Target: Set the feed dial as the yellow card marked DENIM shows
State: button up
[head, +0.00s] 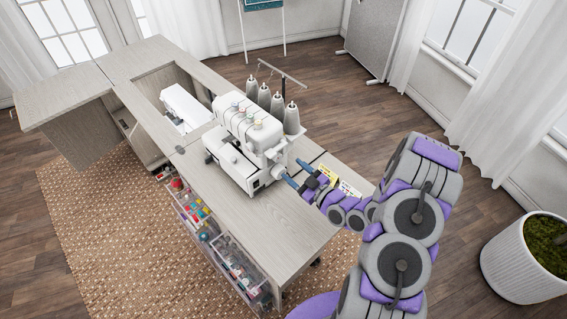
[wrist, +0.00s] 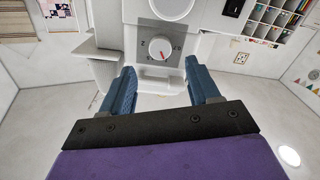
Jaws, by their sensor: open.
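The feed dial (wrist: 160,48) is a white round knob on a grey plate on the side of the white serger (head: 240,140). A red mark on it points down and slightly right in the wrist view; the scale's figures are too small to read. My gripper (wrist: 162,76) is open, its two blue fingers apart below and either side of the dial, holding nothing. In the head view my gripper (head: 292,174) is at the serger's right end. A yellow card (head: 326,175) lies on the cabinet behind my arm, beside a white card (head: 350,188); their writing is unreadable.
Several grey thread cones (head: 278,105) stand behind the serger. A second white machine (head: 186,107) sits in the cabinet's opening. The cabinet top (head: 285,235) is clear in front of the serger. Open drawers (head: 228,255) stick out below its front edge.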

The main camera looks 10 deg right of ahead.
aim_at(279, 158)
jog(key=shift+b+x, duration=0.45)
jog(key=shift+x, duration=2.45)
jog(key=c, duration=1)
